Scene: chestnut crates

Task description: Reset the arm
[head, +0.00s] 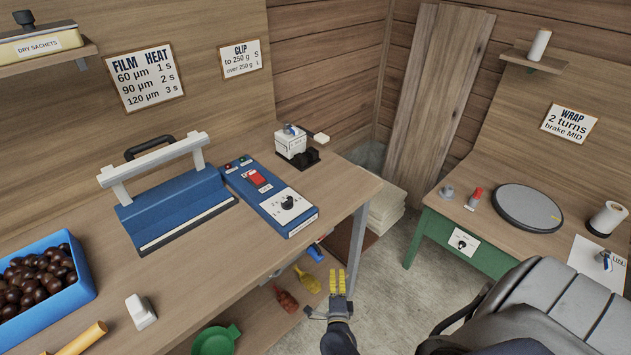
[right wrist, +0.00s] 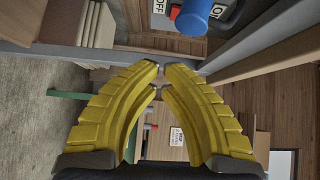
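My right gripper (head: 338,281) has yellow fingers and is near the bottom middle of the head view, past the right front edge of the workbench. In the right wrist view its fingertips (right wrist: 161,72) come almost together. It is shut with nothing seen between the fingers. Most of the right arm is cut off by the lower edge of the head view. My left gripper is not in view.
The workbench (head: 190,276) carries a blue sealer (head: 178,205), a control box (head: 268,196) and a blue chestnut crate (head: 77,291). A blue handle (right wrist: 204,14) is near the right gripper. A green-framed table (head: 440,232) stands right, with open floor (head: 388,262) between.

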